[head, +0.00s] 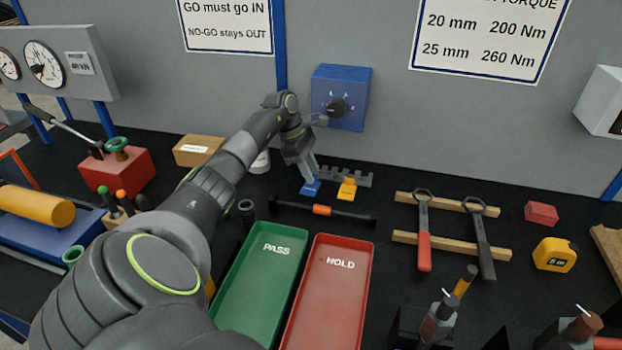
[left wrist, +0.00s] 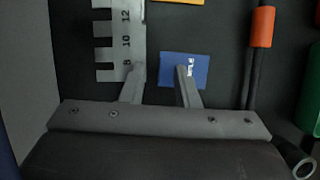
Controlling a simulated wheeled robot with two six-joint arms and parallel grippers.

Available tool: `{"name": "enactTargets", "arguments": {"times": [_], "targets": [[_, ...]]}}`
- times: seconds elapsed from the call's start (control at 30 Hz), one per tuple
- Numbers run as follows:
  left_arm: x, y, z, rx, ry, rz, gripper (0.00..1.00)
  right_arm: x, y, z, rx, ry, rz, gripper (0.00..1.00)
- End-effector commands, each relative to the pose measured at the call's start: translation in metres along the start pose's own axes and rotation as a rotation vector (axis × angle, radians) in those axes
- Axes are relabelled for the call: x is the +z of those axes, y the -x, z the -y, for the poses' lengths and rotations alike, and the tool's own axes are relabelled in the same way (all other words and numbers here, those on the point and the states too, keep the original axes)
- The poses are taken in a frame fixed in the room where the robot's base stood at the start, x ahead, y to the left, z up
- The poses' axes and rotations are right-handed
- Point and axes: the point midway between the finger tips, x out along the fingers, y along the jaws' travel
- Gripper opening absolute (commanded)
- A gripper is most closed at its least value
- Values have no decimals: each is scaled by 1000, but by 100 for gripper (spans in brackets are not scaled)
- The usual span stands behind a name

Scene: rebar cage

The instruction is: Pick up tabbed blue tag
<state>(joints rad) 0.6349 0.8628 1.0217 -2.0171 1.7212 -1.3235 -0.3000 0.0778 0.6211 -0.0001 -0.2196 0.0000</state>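The blue tag (head: 310,189) lies on the dark bench by the front of the grey notched rack (head: 345,177), left of a yellow tag (head: 347,189). My left gripper (head: 312,178) reaches down over it. In the left wrist view the two fingers of my left gripper (left wrist: 159,72) are apart with nothing held between them. The right finger overlaps the blue tag (left wrist: 205,65), and the left finger is by the numbered rack (left wrist: 120,45). I cannot tell whether the finger touches the tag. A tab on it is not clear. My right gripper is not in view.
A black bar with an orange sleeve (head: 322,210) lies just in front of the tags. Green PASS (head: 246,295) and red HOLD (head: 330,300) trays sit nearer. A blue dial box (head: 341,98) is on the wall behind. Wrenches (head: 424,230) rest at the right.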

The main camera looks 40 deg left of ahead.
Motion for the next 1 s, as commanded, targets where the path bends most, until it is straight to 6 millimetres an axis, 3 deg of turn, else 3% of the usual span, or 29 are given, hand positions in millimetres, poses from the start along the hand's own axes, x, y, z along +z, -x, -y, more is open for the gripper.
{"name": "enactTargets", "arguments": {"times": [0.17, 0.4, 1.0], "targets": [[-1, -1, 0, 0, 0, -1, 28, 0, 0, 0, -1, 0, 0, 36], [0, 0, 0, 0, 1, -1, 0, 0, 0, 0, 0, 0, 1, 36], [-3, 5, 1, 2, 1, -2, 0, 1, -3, -1, 1, 1, 2, 36]]}}
